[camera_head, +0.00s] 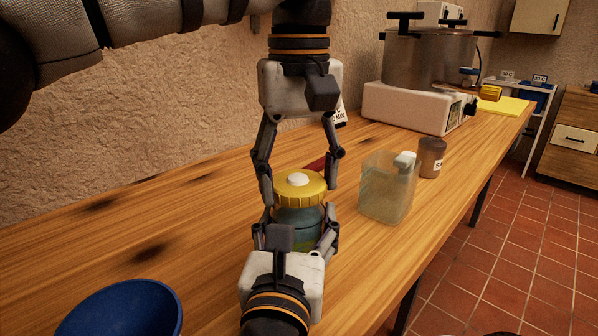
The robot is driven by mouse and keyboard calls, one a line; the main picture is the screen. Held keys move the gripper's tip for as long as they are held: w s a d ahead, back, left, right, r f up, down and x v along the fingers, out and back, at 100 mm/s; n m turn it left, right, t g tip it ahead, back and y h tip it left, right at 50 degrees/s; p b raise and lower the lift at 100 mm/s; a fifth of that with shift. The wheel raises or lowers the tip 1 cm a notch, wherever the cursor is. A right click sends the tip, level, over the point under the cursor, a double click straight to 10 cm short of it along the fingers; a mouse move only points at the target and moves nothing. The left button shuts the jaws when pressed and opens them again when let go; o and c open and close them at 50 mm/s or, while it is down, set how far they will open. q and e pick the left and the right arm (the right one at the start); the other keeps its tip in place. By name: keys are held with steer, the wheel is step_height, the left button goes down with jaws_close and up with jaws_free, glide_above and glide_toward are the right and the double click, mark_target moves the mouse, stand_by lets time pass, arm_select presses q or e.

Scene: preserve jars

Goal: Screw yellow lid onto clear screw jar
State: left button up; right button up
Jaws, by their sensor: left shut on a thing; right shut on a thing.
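The yellow lid (312,187), ribbed at the rim with a pale centre, sits level on top of the clear screw jar (297,216). The jar stands upright on the wooden table, with blue-green contents showing. My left gripper (299,192) comes down from above and is shut on the lid, one finger on each side. My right gripper (295,232) reaches in from the near side and is shut around the jar body. Its palm hides the jar's lower front. I cannot tell how far the lid is threaded.
A clear square container (385,195) and a brown shaker (432,158) stand to the right. A dark red item (316,164) lies behind the lid. A large pot (428,58) sits on a white cooker (408,107) farther back. A blue bowl (122,308) is at front left.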

arm_select(q)
steer(key=shift+f, duration=0.55)
arm_select(e)
jaws_close()
arm_select(q)
steer(key=m, duration=0.6)
steer(key=shift+a, duration=0.2)
steer(key=m, duration=0.5)
steer(key=shift+w+a+m, duration=0.15)
steer(key=shift+m, duration=1.05)
steer(key=o, duration=1)
